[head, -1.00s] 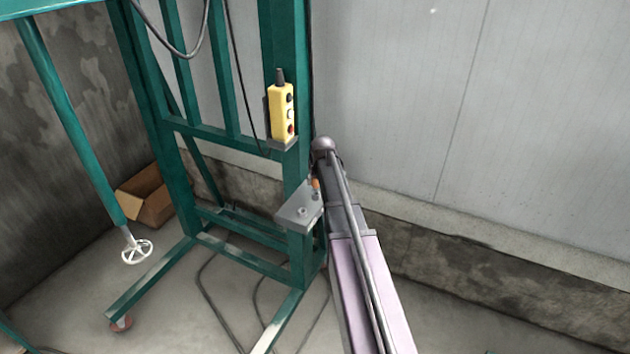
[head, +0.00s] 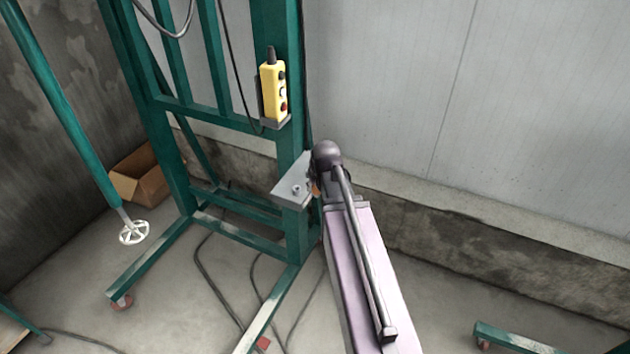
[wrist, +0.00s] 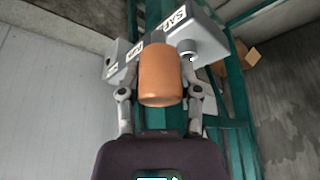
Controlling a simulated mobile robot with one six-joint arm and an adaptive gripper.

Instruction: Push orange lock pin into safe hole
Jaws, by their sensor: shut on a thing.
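The orange lock pin (wrist: 160,76) stands large in the middle of the wrist view, between the fingers of my gripper (wrist: 160,94), which is shut on it. In the head view a bit of the orange pin (head: 315,188) shows at the right edge of the grey bracket (head: 289,190). The grey bracket (wrist: 204,38) lies behind the pin in the wrist view, with a "SAF" label on its right part and a dark round hole (wrist: 189,57) just right of the pin. The pin's far end is hidden, so I cannot tell whether it touches a hole.
The bracket is fixed to a green steel frame (head: 294,245). A yellow button box (head: 272,93) with a cable hangs above it. A pale wall (head: 480,110) stands close behind on the right. A cardboard box (head: 143,180) and cables lie on the floor.

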